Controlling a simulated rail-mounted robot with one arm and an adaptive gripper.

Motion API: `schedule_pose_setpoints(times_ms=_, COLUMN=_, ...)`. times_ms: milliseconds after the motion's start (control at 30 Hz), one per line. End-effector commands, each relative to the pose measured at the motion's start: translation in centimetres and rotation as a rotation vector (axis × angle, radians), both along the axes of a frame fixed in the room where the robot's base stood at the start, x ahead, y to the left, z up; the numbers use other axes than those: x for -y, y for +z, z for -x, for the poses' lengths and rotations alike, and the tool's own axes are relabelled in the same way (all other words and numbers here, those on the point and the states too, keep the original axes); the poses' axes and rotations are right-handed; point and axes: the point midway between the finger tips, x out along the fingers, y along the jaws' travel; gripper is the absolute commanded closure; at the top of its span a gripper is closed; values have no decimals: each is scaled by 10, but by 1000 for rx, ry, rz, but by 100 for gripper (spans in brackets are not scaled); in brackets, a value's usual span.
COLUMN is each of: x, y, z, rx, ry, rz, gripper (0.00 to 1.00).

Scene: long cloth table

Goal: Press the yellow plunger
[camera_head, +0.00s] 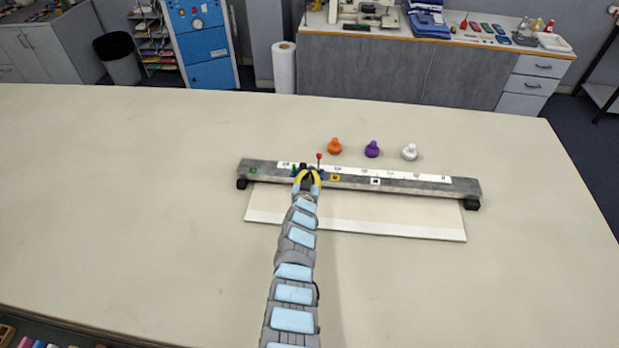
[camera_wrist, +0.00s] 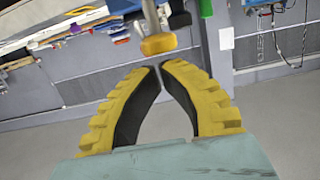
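In the wrist view a yellow knob (camera_wrist: 158,45) on a pale metal stem sits just beyond my fingertips. It looks like the yellow plunger; a small gap or light contact with the tips cannot be told apart. My gripper (camera_wrist: 160,66) has yellow ribbed fingers with black pads, and their tips meet or nearly meet with nothing between them. In the head view my gripper (camera_head: 307,174) is at the left part of a long grey bar (camera_head: 400,184), and the yellow plunger cannot be made out there. A red-topped plunger (camera_head: 319,156) stands just right of my gripper.
The bar bears a white marked strip and coloured squares, with a white board (camera_head: 390,228) in front. Orange (camera_head: 335,147), purple (camera_head: 372,150) and white (camera_head: 409,153) knobs stand behind it. The table (camera_head: 120,190) is clear to the left and right.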

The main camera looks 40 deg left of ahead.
Motion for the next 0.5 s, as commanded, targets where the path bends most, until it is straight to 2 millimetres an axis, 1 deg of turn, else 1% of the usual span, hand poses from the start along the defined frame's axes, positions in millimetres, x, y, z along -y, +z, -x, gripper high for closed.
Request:
schedule_pose_setpoints(times_ms=300, x=0, y=-1, z=0, rx=0, ry=0, rz=0, gripper=100)
schedule_pose_setpoints(times_ms=367, x=0, y=-3, z=0, rx=0, ry=0, rz=0, gripper=100)
schedule_pose_setpoints(times_ms=500, x=0, y=-15, z=0, rx=-2, ry=0, rz=1, gripper=100)
